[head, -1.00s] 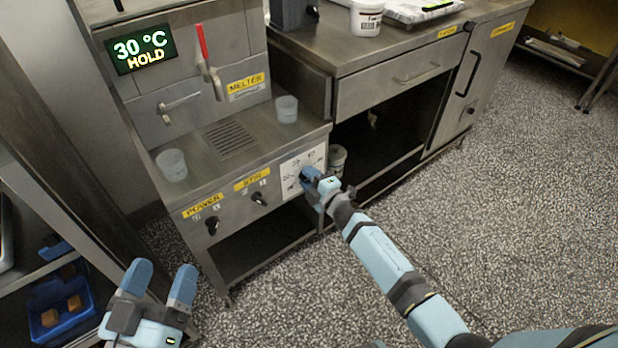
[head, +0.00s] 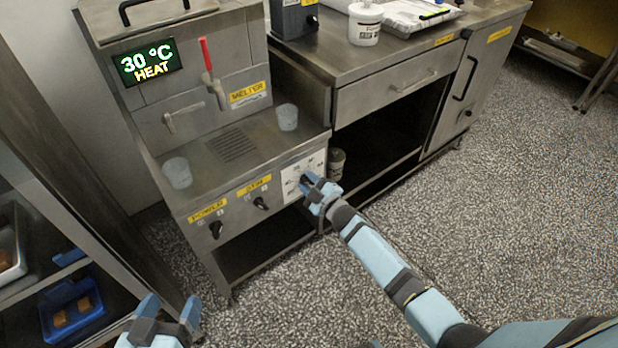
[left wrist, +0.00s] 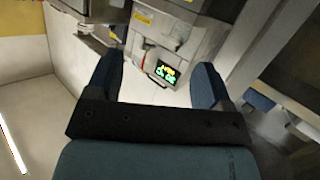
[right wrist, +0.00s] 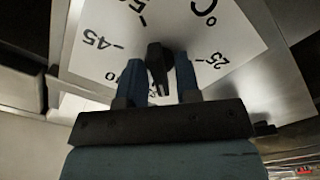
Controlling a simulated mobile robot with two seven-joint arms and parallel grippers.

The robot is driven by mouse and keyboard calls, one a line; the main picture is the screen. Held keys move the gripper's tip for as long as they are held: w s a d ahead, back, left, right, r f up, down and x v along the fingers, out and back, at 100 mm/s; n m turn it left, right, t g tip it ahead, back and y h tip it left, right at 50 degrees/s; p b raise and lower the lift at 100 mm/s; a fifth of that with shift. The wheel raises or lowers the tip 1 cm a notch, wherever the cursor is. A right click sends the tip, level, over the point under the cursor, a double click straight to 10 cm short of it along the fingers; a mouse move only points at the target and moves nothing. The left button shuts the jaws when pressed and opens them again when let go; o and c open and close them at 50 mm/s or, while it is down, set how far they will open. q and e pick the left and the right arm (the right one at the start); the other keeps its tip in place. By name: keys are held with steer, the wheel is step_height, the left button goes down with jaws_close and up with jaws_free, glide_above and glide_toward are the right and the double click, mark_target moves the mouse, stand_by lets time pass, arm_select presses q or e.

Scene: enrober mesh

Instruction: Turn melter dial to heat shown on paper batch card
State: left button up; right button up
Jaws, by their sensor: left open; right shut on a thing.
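The melter (head: 190,115) stands at the left in the head view, its green-lit display (head: 147,62) reading 30 °C HEAT. The display also shows in the left wrist view (left wrist: 165,72). On the melter's front is a white dial plate (head: 291,177), whose marks 45, 50 and 25 show in the right wrist view (right wrist: 100,22). My right gripper (head: 309,182) is shut on the black dial knob (right wrist: 157,60), which stands between its fingers. My left gripper (head: 170,308) is open and empty at the bottom left. I cannot make out a batch card.
Two clear cups (head: 177,172) (head: 287,117) stand on the melter's ledge. The power switch (head: 215,228) and stir switch (head: 261,202) sit left of the dial. A counter (head: 345,75) with a white tub (head: 365,22) adjoins at right. A rack with a blue bin (head: 75,325) stands at left.

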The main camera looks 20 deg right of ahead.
steer(key=m+p, duration=0.1)
steer(key=m, duration=0.2)
steer(key=shift+p, duration=0.4)
arm_select(q)
steer(key=f, duration=0.1)
steer(key=s+a+f+g, duration=0.1)
steer(key=a+f+g+y, duration=0.1)
steer(key=shift+s+f, duration=0.15)
steer(key=shift+s, duration=0.15)
arm_select(e)
steer(key=shift+m, duration=0.6)
steer(key=o, duration=0.6)
arm_select(q)
steer(key=p, duration=0.3)
steer(key=shift+s+a+y, duration=0.1)
steer(key=shift+a+y, duration=0.15)
steer(key=shift+y, duration=0.05)
arm_select(e)
steer(key=v, duration=1.4)
arm_select(q)
steer(key=shift+d, duration=0.1)
arm_select(e)
steer(key=shift+w, duration=0.1)
